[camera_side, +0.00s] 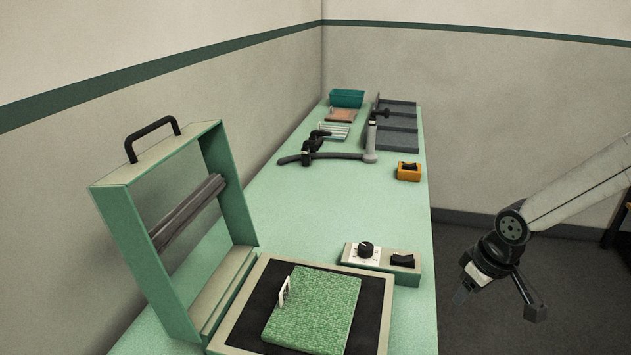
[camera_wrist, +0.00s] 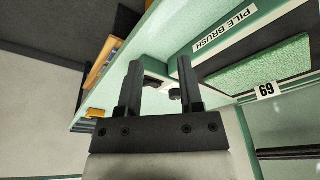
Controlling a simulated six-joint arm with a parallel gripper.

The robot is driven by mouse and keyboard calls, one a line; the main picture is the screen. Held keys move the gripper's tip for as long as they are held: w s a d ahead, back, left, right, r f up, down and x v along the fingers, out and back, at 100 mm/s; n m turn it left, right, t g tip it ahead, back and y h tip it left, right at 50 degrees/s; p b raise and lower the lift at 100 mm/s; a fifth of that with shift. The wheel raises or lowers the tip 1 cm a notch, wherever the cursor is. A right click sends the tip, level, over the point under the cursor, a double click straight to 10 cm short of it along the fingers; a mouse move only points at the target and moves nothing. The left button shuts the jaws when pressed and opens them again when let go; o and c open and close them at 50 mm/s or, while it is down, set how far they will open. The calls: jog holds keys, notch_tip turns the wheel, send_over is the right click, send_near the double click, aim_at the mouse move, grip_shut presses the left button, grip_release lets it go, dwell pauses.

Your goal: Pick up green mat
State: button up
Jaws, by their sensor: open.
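The green mat (camera_side: 315,312) is a textured rectangle lying flat on the black bed (camera_side: 252,318) of a cream-framed station at the near end of the bench. A small white tag (camera_side: 284,291) stands up at its left edge. In the wrist view the mat (camera_wrist: 262,70) is at the right, and its tag reads 69. My gripper (camera_side: 498,304) is open and empty, off the bench's right side and well apart from the mat. Its two dark fingers (camera_wrist: 161,72) are spread in the wrist view, with nothing between them.
A hinged green frame with black handle (camera_side: 152,135) stands open left of the mat. A switch box (camera_side: 381,262) sits just behind the bed.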

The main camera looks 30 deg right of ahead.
jog(key=shift+r, duration=0.1)
jog(key=shift+w+v, duration=0.55)
jog(key=shift+v, duration=1.85)
jog(key=w+a+n+h, duration=0.7)
jog(key=w+a+n, duration=0.8)
jog(key=n, duration=0.4)
jog(key=w+a+n+t+h, duration=0.3)
jog(key=a+n+t, duration=0.45)
jog(key=a, duration=0.65)
send_near(285, 284)
jog(key=shift+w+d+g, duration=0.45)
jog(key=shift+w+d, duration=0.6)
jog(key=shift+w, duration=0.1)
jog(key=shift+f, duration=0.4)
jog(key=shift+x, duration=3.9)
jog(key=shift+w+a, duration=0.1)
